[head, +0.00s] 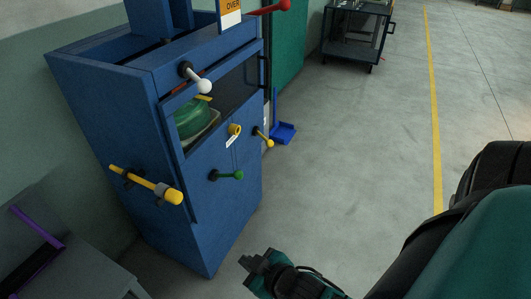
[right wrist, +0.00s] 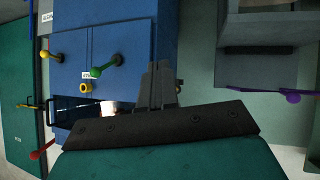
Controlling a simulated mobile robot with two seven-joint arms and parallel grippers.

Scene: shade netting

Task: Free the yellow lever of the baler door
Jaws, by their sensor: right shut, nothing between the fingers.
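The blue baler (head: 230,205) stands at left in the head view; its front also shows in the right wrist view (right wrist: 135,35). A yellow-knobbed lever (head: 266,139) on a black pivot sits near the door's right edge; its knob shows in the right wrist view (right wrist: 57,57). A yellow ring (head: 235,129) and a green-knobbed lever (head: 228,175) are left of it. My right gripper (head: 255,262) is shut and empty, below and in front of the baler, touching nothing. My left gripper is out of view.
A white-knobbed lever (head: 197,79) juts out above the opening with green material (head: 194,117). A red-knobbed lever (head: 280,6) is at the top. A grey unit with a purple bar (head: 36,227) stands at lower left. A blue dustpan (head: 283,132) lies beyond. Floor at right is clear.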

